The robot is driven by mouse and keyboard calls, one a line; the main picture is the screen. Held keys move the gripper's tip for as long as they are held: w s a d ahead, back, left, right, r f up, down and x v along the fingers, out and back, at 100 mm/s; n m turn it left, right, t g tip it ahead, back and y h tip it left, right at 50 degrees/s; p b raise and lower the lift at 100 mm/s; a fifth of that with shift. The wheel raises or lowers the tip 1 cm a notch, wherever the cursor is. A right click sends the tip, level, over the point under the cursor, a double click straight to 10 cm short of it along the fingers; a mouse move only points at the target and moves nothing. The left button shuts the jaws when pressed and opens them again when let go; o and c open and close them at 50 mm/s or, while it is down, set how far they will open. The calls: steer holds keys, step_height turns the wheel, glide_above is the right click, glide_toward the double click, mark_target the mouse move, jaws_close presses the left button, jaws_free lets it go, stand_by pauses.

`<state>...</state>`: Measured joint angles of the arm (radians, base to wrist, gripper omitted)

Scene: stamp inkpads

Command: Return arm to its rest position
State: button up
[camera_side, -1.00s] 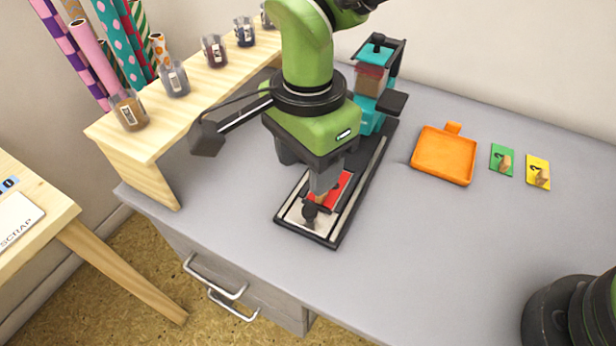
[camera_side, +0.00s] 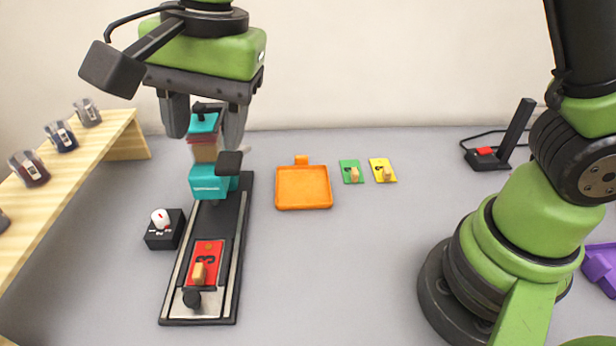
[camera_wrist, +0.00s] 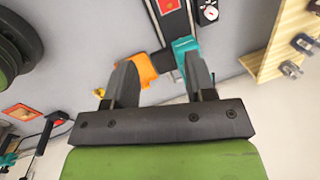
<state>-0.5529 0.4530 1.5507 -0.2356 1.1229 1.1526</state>
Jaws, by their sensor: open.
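My gripper (camera_side: 205,120) is raised above the desk in the side view, in front of the teal device in the picture. Its two dark fingers are apart with nothing held between them. It also shows in the wrist view (camera_wrist: 160,78), open and empty. A red plate (camera_side: 212,252) marked 3, with a small wooden knob, lies in the black track (camera_side: 240,215), well below the gripper. The teal device (camera_side: 209,186) stands at the track's far end, its upper part partly hidden by the fingers.
An orange tray (camera_side: 304,203), a green plate (camera_side: 350,167) and a yellow plate (camera_side: 382,165) lie right of the track. A black stand (camera_side: 512,135) is at back right, a purple object (camera_side: 603,262) at right.

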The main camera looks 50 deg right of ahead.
steer(key=s+d+r+n+t+y, duration=0.1)
steer(key=s+d+r+n, duration=0.1)
steer(key=s+d+r, duration=0.3)
steer(key=s+d+r+n+t, duration=0.1)
steer(key=s+d+r+t, duration=0.15)
steer(key=d, duration=0.45)
steer(key=s+d+n+t, duration=0.2)
steer(key=s+d, duration=0.3)
steer(key=s, duration=0.3)
steer(key=shift+f+n+h, duration=0.3)
steer(key=shift+f+n, duration=0.15)
steer(key=shift+n, duration=0.45)
